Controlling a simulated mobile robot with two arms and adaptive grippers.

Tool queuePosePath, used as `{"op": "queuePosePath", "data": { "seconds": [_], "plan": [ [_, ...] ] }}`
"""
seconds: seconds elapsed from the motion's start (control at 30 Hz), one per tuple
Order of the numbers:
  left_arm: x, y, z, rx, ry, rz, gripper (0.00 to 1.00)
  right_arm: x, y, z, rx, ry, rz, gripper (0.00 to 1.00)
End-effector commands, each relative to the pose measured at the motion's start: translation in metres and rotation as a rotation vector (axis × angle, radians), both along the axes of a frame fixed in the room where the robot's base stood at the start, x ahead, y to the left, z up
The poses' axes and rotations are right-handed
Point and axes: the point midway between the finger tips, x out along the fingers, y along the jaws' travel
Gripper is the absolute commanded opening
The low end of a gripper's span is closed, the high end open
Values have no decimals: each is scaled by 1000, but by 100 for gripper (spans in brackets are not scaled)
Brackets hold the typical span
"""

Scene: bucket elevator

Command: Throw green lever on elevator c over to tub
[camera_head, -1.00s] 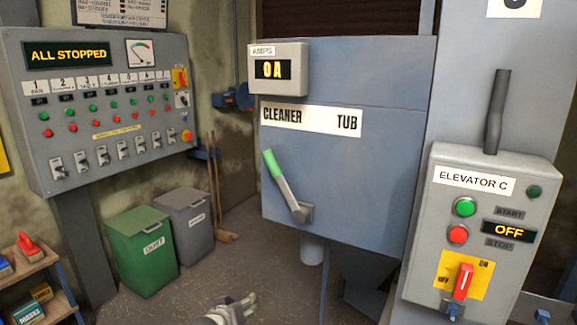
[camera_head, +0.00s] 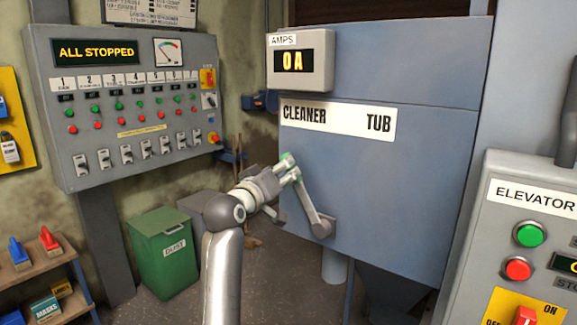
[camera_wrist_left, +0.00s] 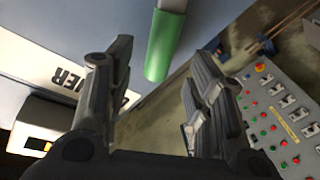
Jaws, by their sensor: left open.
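The lever is on the blue panel of the elevator, with a grey shaft (camera_head: 314,212) and a green grip (camera_head: 287,160). It tilts up and left from its pivot, toward the CLEANER side of the CLEANER / TUB label (camera_head: 338,119). My left gripper (camera_head: 285,172) is at the top of the lever and partly covers the green grip. In the left wrist view, the green grip (camera_wrist_left: 164,45) shows ahead, between the lines of the open fingers (camera_wrist_left: 160,95). Nothing is held between them. Contact cannot be told. My right gripper is not in view.
The ELEVATOR C control box (camera_head: 500,240) stands at the right. A control panel reading ALL STOPPED (camera_head: 125,110) is at the left wall. A green bin (camera_head: 163,255) and a small shelf (camera_head: 45,270) stand low at the left. The amps meter (camera_head: 300,62) reads 0 A.

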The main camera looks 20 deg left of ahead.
Motion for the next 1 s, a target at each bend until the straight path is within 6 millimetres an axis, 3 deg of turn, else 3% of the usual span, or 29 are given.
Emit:
{"op": "queuePosePath", "data": {
  "seconds": [0.33, 0.8, 1.0],
  "plan": [
    [41, -5, 0, -1, 1, -1, 49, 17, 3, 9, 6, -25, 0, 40],
    [49, -6, 0, 1, -1, 1, 49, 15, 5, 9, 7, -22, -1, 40],
    [49, -6, 0, 1, 0, 0, 23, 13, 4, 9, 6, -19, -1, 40]
  ]
}}
